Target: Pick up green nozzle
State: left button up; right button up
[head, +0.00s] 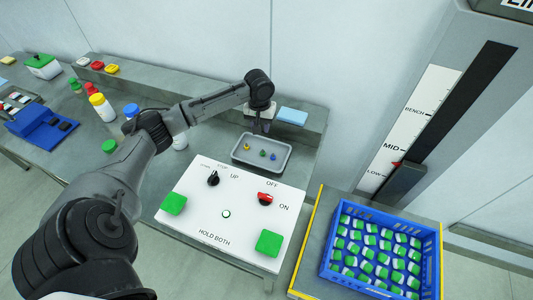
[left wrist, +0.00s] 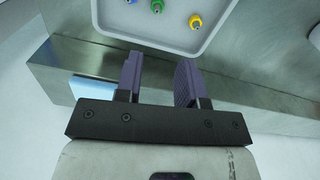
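The green nozzle (head: 263,153) lies in a grey tray (head: 283,166), between a yellow nozzle (head: 247,147) and a blue nozzle (head: 273,156). In the left wrist view the green nozzle (left wrist: 157,6) is at the top edge, inside the tray (left wrist: 150,33), with the yellow nozzle (left wrist: 195,21) right of it and the blue nozzle (left wrist: 131,2) partly cut off. My left gripper (head: 262,127) is above the tray's far side. In the left wrist view the gripper (left wrist: 157,72) has its fingers apart, with nothing between them. My right gripper is not seen.
A white control panel (head: 237,209) with green buttons and a red switch stands in front of the tray. A light blue block (head: 292,116) lies on the ledge behind. A blue crate (head: 326,262) of green-and-white items is at right. Bottles (head: 102,107) stand left of my arm.

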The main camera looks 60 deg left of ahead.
aim_at(263, 150)
pick_arm(q)
jog(key=f, duration=0.5)
jog(key=f+b, duration=0.1)
jog(key=f, duration=0.2)
jog(key=shift+w+d, duration=0.1)
jog(key=shift+d, duration=0.15)
jog(key=shift+d+f+b, duration=0.15)
jog(key=shift+f+b, duration=0.15)
jog(key=shift+f, duration=1.05)
jog(key=shift+d+f+b, duration=0.1)
jog(key=shift+f+b, duration=0.2)
jog(key=shift+f, duration=1.05)
jog(key=c, duration=0.6)
grip_shut()
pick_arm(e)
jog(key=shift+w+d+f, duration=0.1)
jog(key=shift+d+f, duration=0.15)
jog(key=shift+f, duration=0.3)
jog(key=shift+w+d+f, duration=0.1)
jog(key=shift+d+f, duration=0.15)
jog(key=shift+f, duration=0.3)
pick_arm(q)
jog(key=shift+r, duration=0.1)
